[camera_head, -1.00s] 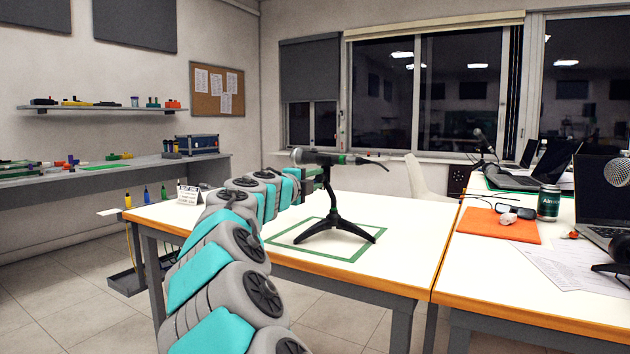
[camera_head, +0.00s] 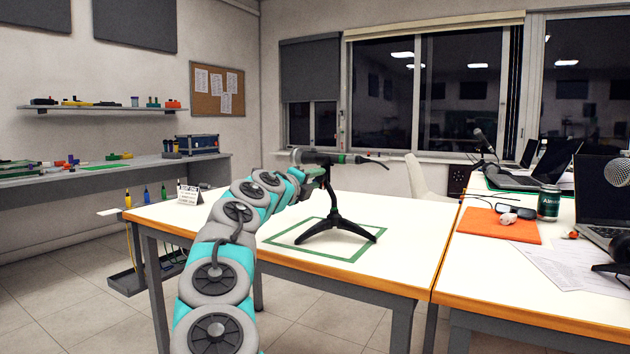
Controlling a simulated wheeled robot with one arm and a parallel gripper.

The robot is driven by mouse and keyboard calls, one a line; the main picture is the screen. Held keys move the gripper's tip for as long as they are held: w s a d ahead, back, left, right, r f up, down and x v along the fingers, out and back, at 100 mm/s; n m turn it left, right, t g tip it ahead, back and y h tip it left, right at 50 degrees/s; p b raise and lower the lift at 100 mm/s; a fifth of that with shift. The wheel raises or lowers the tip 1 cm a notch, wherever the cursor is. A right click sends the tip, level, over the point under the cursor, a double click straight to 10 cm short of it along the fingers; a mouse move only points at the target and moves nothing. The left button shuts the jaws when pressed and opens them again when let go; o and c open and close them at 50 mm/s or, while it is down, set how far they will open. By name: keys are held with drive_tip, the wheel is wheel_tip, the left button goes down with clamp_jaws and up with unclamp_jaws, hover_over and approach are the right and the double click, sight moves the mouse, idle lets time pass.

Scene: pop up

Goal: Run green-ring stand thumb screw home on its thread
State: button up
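A black tripod microphone stand (camera_head: 335,218) stands upright on the white table, inside a green taped square (camera_head: 350,258). A microphone (camera_head: 318,157) with a silver head and a green ring lies level on top of the stand, its cable end pointing right. My gripper (camera_head: 322,174) is at the stand's upper post, just below the microphone, reaching in from the left. The thumb screw is too small and too hidden by my gripper to make out. I cannot see my fingertips clearly enough to tell whether they are closed.
A small white sign (camera_head: 189,194) stands at the table's far left corner. An orange mat (camera_head: 501,225), a green can (camera_head: 548,203) and laptops (camera_head: 530,180) are on the adjoining table at right. The table front around the taped square is clear.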

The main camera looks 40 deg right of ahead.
drive_tip(key=shift+o, duration=0.9)
drive_tip(key=shift+s+d+b, duration=0.15)
drive_tip(key=shift+s+b, duration=0.2)
drive_tip(key=shift+b, duration=0.15)
